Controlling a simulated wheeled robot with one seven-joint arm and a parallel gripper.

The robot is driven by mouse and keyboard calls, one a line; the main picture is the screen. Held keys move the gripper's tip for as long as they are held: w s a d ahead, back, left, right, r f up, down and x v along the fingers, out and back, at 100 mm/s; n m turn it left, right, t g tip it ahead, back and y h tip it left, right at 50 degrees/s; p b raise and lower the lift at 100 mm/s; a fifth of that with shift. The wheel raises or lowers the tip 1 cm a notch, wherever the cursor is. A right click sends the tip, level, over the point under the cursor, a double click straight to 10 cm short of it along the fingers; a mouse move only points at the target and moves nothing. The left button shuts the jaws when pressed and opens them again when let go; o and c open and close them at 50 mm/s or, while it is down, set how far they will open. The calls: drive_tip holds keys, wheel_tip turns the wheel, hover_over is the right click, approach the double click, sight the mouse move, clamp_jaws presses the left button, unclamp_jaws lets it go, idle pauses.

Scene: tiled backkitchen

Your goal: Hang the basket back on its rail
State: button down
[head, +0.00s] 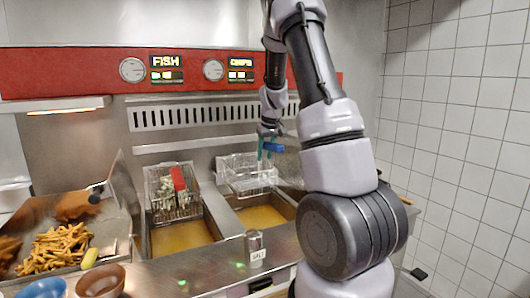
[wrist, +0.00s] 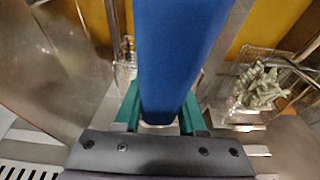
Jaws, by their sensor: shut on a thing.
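My gripper (head: 268,150) is shut on the blue handle (head: 274,147) of the right wire basket (head: 245,178). The basket looks empty and is at the back of the right fryer vat, above the oil. In the wrist view the blue handle (wrist: 180,50) runs between the teal fingers of my gripper (wrist: 160,116) and hides most of the basket. The steel ledge (head: 180,145) runs behind the baskets below the vent slots. I cannot make out the rail clearly, nor whether the basket touches it.
A second basket (head: 160,180) with a red handle (head: 179,181) and pale food is close on the left, above the left vat (head: 182,237). It also shows in the wrist view (wrist: 262,88). A salt shaker (head: 255,247) stands on the front counter. Fries (head: 58,246) lie in a tray at left.

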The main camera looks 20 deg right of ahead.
drive_tip(key=shift+f, duration=0.2)
drive_tip(key=shift+c, duration=2)
unclamp_jaws()
drive_tip(key=v, duration=1)
drive_tip(key=shift+s+r, duration=0.1)
drive_tip(key=shift+r, duration=0.15)
drive_tip(key=shift+s+a+r, duration=0.25)
drive_tip(key=shift+r, duration=0.1)
drive_tip(key=s+a+r+m+t+y, duration=0.2)
drive_tip(key=s+a+r, duration=0.6)
drive_tip(key=s, duration=0.5)
drive_tip(key=s+a+m, duration=0.1)
drive_tip(key=s+a, duration=0.2)
drive_tip(key=s, duration=0.4)
drive_tip(key=s+a+m+t, duration=0.1)
drive_tip(key=s+a, duration=0.3)
drive_tip(key=s, duration=0.4)
drive_tip(key=shift+s+r+m+t, duration=0.15)
drive_tip(key=shift+r+m+t, duration=0.15)
drive_tip(key=shift+r, duration=0.05)
